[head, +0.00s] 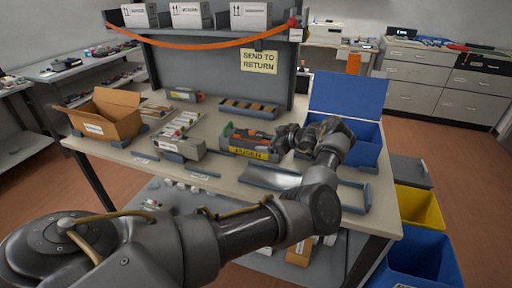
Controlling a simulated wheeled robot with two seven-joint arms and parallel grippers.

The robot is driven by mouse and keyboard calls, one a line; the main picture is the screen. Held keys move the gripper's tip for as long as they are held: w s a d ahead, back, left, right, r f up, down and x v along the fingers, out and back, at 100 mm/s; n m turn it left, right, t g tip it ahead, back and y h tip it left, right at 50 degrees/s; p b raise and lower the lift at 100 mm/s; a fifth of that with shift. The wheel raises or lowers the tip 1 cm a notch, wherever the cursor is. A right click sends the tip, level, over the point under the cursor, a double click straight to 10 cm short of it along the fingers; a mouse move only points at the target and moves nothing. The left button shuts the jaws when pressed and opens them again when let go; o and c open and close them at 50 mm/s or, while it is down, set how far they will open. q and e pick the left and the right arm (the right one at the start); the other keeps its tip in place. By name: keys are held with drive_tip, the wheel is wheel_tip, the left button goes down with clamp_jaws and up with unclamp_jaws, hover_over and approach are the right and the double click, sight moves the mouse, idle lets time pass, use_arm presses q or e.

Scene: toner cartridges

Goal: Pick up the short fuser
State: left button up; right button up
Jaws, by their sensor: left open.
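A dark unit with orange and green parts and a yellow label (248,153), which seems to read "FUSER", lies on the workbench near its middle; I take it for the short fuser. My left gripper (279,141) is at its right end, pointing left. It is open, and its dark fingers hide part of that end. I cannot tell whether the fingers touch the unit. My left arm crosses the front of the view and bends back over the bench. My right gripper is not in view.
A blue open-lidded bin (348,95) stands right of my wrist. A silver tray (270,178) lies in front. A grey box (183,148) and an open cardboard box (108,113) are left. A parts tray (248,108) lies behind. An orange strap (215,46) hangs above.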

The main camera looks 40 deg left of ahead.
use_arm(q)
approach(249, 138)
drive_tip(key=x, duration=0.3)
drive_tip(key=shift+d+p, duration=0.1)
drive_tip(key=shift+p, duration=0.45)
drive_tip(key=x, duration=0.5)
drive_tip(key=shift+w+r+p, duration=0.1)
drive_tip(key=shift+p, duration=0.3)
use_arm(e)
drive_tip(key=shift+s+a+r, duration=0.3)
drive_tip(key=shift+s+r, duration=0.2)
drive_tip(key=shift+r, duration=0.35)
use_arm(q)
drive_tip(key=shift+c, duration=0.3)
drive_tip(key=c, duration=1.9)
drive_tip(key=shift+r, duration=0.15)
clamp_jaws()
